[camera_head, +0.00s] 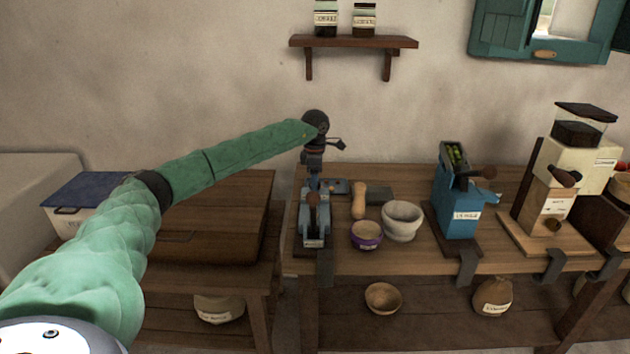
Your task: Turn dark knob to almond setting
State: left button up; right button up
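The cream grinder (579,158) stands at the right on a wooden board. It has a small dark round knob (553,224) low on its front, below a white label (556,204) too small to read. Another dark knob-like part (566,178) sits higher on its front. I cannot tell which one carries the almond setting. My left gripper (314,172) points down over the left end of the bench, above a blue-grey lever device (314,218), well left of the cream grinder. Its fingers are too small and overlapped to read. My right gripper is out of view.
A purple-banded bowl (366,237), a white mortar (402,222) and a wooden pestle (359,201) are on the bench (400,262). A wall shelf (352,42) holds jars above.

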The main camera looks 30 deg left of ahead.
pick_arm(q)
jog(key=shift+r, duration=0.6)
notch_tip(320, 180, up, 7)
jog(key=shift+f+b, duration=0.2)
jog(key=shift+b, duration=0.6)
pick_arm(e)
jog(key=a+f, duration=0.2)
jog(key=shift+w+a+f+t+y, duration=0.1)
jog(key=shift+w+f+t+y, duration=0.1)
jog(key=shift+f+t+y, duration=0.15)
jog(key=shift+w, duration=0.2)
